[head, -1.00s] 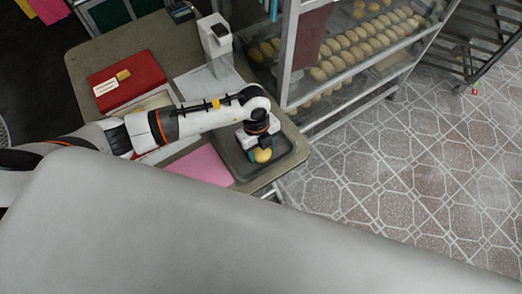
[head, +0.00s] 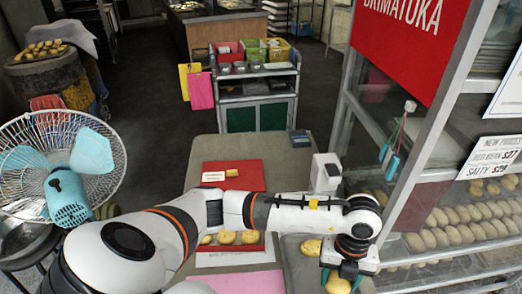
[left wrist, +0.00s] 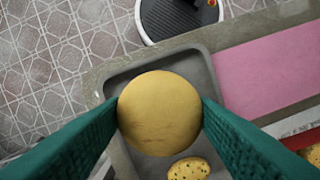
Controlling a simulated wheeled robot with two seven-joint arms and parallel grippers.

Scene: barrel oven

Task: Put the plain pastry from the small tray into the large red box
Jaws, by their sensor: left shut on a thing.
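My left gripper (left wrist: 160,115) is shut on the plain pastry (left wrist: 160,112), a smooth round golden bun between its green fingers. The pastry also shows in the head view (head: 338,284), under the gripper at the bottom edge. It is over the small grey tray (left wrist: 207,62); its height is hard to tell. A speckled oval pastry (left wrist: 188,168) lies in the tray beside it. The large red box (head: 232,182) is on the table to the left, with several pastries (head: 228,238) in its near part, partly hidden by my left arm. My right gripper is out of view.
A pink sheet (left wrist: 275,72) lies left of the tray in the head view. A white device (head: 326,172) stands behind my arm. A glass bread cabinet (head: 440,235) is close on the right, and a fan (head: 62,165) is at the left.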

